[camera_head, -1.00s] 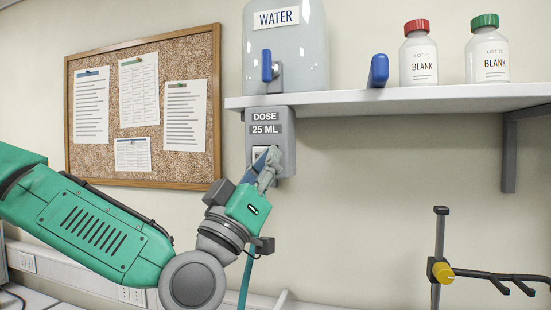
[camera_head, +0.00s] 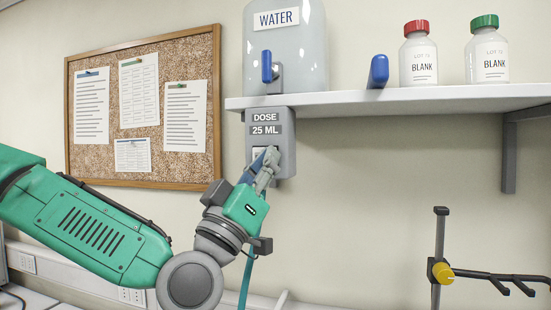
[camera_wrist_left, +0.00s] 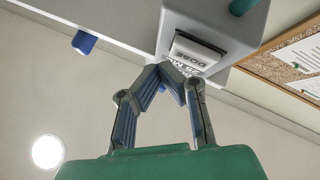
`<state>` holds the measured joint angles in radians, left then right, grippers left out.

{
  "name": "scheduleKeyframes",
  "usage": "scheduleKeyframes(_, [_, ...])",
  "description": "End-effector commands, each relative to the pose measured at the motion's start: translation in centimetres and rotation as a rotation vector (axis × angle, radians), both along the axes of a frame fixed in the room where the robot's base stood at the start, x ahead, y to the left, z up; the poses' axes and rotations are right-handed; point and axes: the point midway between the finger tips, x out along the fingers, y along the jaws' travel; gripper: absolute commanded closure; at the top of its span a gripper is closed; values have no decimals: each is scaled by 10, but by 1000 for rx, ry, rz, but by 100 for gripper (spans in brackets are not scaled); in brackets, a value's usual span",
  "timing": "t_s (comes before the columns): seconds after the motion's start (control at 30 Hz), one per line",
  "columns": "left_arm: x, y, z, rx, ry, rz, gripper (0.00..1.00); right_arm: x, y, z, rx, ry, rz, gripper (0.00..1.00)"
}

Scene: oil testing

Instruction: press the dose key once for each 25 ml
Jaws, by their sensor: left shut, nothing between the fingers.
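The grey dose box (camera_head: 287,145) hangs below the shelf and is marked "DOSE 25 ML". Its pale dose key (camera_head: 257,153) is partly hidden by my left gripper (camera_head: 270,155). In the left wrist view the white dose key (camera_wrist_left: 196,50) is tilted in the picture, with the fingertips of my left gripper (camera_wrist_left: 172,70) at its lower edge. The fingers are shut and empty. I cannot tell whether they touch the key. My right gripper is not in view.
A water tank (camera_head: 310,50) with a blue tap stands on the white shelf (camera_head: 420,97), with a blue object (camera_head: 378,71) and two blank bottles, red-capped (camera_head: 418,60) and green-capped (camera_head: 487,55). A clamp stand (camera_head: 440,270) is lower right. The wall between is clear.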

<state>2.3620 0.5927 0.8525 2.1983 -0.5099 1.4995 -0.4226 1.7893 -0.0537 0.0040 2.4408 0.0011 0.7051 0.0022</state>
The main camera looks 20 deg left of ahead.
Motion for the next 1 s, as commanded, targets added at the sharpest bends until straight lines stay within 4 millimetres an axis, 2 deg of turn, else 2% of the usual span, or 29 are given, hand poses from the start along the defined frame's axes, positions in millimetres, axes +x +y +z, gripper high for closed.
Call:
scheduleKeyframes(0.2, [0, 6, 0, -5, 0, 2, 100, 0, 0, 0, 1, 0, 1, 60])
scheduleKeyframes(0.63, [7, -11, 2, 7, 1, 1, 100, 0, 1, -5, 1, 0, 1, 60])
scheduleKeyframes(1.0, [9, 2, 1, -3, 1, 0, 100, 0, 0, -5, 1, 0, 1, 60])
